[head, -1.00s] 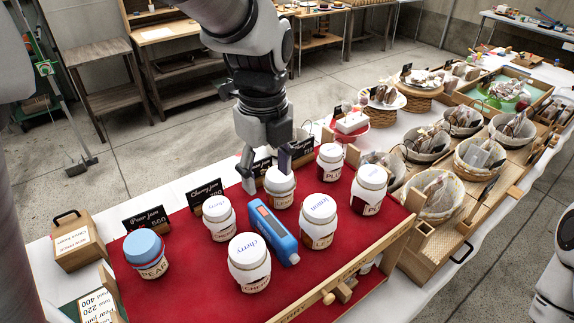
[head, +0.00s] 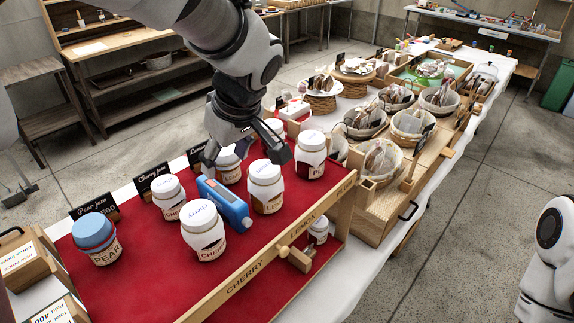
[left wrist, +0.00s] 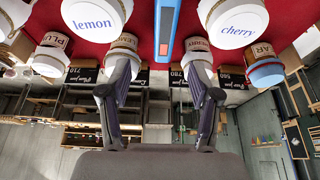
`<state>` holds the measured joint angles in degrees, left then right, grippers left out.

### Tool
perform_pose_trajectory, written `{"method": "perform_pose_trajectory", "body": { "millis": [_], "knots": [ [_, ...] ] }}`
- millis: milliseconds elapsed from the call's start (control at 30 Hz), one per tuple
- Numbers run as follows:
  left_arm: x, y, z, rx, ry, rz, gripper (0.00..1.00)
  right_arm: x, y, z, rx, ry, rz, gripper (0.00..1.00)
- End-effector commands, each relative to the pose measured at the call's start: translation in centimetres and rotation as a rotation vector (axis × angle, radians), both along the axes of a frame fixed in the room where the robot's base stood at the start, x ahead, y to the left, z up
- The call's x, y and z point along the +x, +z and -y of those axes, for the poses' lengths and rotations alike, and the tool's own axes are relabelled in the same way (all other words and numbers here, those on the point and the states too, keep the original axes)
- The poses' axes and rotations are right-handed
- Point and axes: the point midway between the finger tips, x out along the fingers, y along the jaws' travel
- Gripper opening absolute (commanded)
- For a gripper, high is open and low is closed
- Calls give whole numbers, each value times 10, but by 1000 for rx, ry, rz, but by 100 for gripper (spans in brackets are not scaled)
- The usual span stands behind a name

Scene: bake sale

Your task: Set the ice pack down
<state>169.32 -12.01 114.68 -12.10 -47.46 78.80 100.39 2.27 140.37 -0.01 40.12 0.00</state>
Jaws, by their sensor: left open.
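My left gripper (head: 247,154) is open and empty, above the back of the jar rows, behind the ice pack. In the left wrist view the ice pack (left wrist: 166,22) shows at the top, its end in line with the gap between the open fingers (left wrist: 162,75), and nothing is held. My right gripper is out of view; part of my right arm shows at the right edge.
A plum jar (head: 310,157) stands right of the lemon jars, and a blue-lidded pear jar (head: 97,240) stands at left. Small black price signs line the back. A wooden rail (head: 262,262) borders the front. Baskets (head: 378,158) fill the right side. Bare cloth lies front left.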

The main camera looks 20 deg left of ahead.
Motion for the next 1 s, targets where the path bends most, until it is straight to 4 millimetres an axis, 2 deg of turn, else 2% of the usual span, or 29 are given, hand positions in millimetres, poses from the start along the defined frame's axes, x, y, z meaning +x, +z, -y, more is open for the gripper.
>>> {"method": "perform_pose_trajectory", "body": {
  "millis": [33,67,167,400,567,800,1000],
  "knots": [
    [0,-20,0,10,-7,-1,62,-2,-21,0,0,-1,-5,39],
    [0,-21,0,11,-7,0,62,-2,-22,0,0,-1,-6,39],
    [1,-26,-2,11,-6,-3,62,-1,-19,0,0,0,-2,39],
    [7,-69,-19,8,-7,-6,62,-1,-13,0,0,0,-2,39],
    [8,-85,-26,8,-8,-5,62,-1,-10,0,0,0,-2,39],
    [11,-123,-42,8,-8,-5,62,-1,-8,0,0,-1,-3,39],
    [13,-127,-44,9,-8,-1,62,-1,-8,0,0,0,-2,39]
  ]
}}
